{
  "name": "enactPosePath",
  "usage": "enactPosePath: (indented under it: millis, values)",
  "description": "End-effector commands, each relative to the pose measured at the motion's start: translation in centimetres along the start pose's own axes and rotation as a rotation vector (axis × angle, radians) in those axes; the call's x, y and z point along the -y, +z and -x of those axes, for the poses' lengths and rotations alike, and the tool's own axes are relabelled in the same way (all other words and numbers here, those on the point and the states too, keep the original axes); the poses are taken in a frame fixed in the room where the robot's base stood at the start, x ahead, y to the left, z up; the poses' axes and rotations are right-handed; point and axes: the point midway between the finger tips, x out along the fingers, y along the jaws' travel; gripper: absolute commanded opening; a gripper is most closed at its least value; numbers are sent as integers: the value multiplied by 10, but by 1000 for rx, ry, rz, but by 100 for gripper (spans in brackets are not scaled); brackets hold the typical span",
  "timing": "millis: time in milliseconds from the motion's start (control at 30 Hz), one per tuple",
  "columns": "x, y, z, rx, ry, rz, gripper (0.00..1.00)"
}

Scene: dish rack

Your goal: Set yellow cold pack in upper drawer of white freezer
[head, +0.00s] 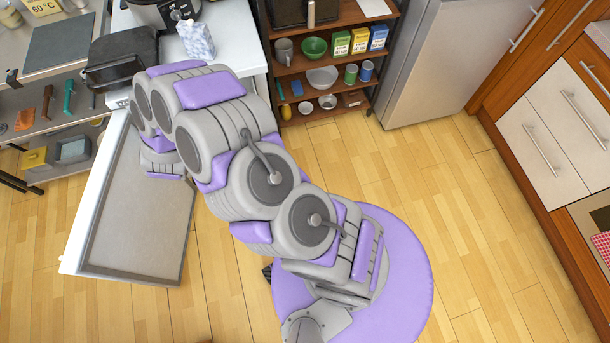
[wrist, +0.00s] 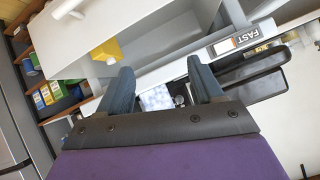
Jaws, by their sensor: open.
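The yellow cold pack (wrist: 107,51) shows in the wrist view, lying inside a white drawer, against its light inner side. The white freezer (wrist: 165,45) fills the upper middle of that view. My gripper (wrist: 163,82) is open in the wrist view, with both fingers spread and apart from each other. The pack is beyond the left finger, with a visible gap.
A white counter (head: 235,42) holds a black appliance (head: 122,60) and a patterned pack (head: 196,40). A wooden shelf (head: 330,68) with bowls and boxes stands behind. A metal shelf (head: 85,160) is at left. The floor (head: 440,190) at right is clear.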

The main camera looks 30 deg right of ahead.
Motion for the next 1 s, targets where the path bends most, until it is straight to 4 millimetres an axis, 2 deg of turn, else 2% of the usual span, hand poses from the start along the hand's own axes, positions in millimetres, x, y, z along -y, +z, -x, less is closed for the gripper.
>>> enactPosePath:
  millis: [33,100,200,333,467,633,767,867,1000]
  values:
    - [19,-11,12,51,-57,-22,66]
    - [42,-18,31,135,-137,-30,66]
    - [67,-30,64,246,-242,-23,66]
    - [85,-48,112,368,-358,17,66]
    - [85,-64,164,483,-443,91,66]
    - [56,-78,230,616,-490,215,66]
    - [15,-84,275,708,-472,319,66]
    - [-26,-86,309,780,-425,397,66]
    - [-93,-89,354,879,-316,485,66]
